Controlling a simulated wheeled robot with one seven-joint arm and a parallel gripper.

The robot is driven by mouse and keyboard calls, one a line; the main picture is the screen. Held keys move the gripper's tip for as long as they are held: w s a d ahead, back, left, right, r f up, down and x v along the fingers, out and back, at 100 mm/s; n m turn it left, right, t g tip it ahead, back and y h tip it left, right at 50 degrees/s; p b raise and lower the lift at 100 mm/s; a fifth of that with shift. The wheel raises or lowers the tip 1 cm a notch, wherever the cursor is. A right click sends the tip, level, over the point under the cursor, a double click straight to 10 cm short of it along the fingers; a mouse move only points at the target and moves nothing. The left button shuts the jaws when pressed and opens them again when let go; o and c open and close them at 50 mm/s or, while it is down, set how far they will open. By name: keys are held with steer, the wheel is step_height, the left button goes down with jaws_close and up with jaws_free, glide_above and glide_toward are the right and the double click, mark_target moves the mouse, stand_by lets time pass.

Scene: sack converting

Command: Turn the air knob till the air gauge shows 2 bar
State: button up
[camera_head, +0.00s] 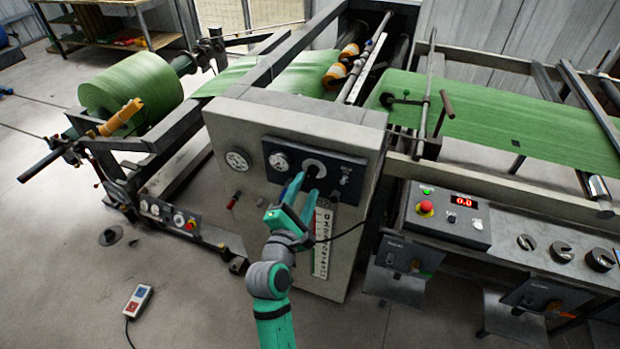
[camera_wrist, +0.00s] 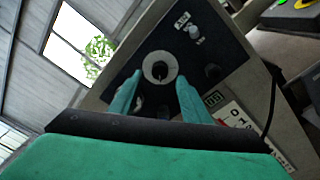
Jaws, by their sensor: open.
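A dark panel (camera_head: 330,178) on the grey machine cabinet carries a small round gauge (camera_head: 279,161), whose reading is too small to make out. To its right is a dark knob on a pale round plate (camera_head: 315,164), also seen in the wrist view (camera_wrist: 160,67). An AIR label (camera_wrist: 182,19) stands by a small silvery fitting (camera_wrist: 196,32); I cannot tell which control it names. My gripper (camera_head: 302,188) is open and empty, pointing at the panel. In the wrist view its green fingers (camera_wrist: 157,95) lie either side below the plate; contact with the knob cannot be told.
A larger white gauge (camera_head: 237,160) sits on the cabinet left of the panel. A control box (camera_head: 447,215) with a red button stands right. A pendant (camera_head: 138,301) lies on the floor.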

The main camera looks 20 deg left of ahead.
mark_target(312, 175)
steer(key=shift+w+a, duration=0.15)
steer(key=shift+w, duration=2.15)
steer(key=c, duration=1)
